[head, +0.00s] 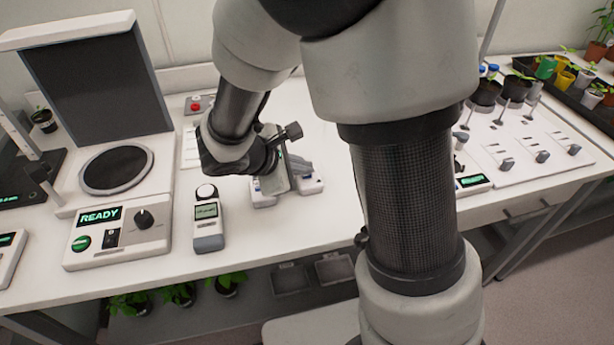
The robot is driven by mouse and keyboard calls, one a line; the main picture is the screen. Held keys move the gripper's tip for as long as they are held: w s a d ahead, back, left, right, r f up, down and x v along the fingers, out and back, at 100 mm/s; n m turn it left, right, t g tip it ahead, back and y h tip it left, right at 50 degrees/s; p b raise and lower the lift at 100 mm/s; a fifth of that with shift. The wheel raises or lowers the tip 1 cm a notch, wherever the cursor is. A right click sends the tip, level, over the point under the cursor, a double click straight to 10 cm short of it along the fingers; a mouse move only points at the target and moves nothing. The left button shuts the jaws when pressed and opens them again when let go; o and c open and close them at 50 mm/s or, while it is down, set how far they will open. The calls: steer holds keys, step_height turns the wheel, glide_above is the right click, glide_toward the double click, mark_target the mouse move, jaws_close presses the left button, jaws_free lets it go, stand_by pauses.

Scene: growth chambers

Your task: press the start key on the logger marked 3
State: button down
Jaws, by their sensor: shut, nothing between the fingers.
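My gripper (275,183) points down over the middle of the bench, shut and empty. Directly below and behind it is a small pale device with blue parts (314,187); my gripper hides most of its face. I cannot tell whether the fingertips touch it. No number 3 is readable on any device, so I cannot tell which one is the logger marked 3. Its start key cannot be made out.
A handheld meter (208,225) lies left of my gripper. Further left is an instrument reading READY (118,235) with a raised dark lid. A device with a green display (472,182) is partly behind my arm. Potted seedlings (486,92) stand at the right.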

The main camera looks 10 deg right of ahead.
mark_target(303, 180)
steer(key=shift+f+b, duration=0.35)
steer(key=shift+b, duration=0.05)
stand_by(0.5)
steer(key=shift+r, duration=0.1)
steer(key=shift+r+p, duration=0.5)
steer(key=shift+r, duration=0.2)
step_height(303, 180, up, 5)
steer(key=p, duration=0.3)
steer(key=shift+p, duration=0.35)
stand_by(0.7)
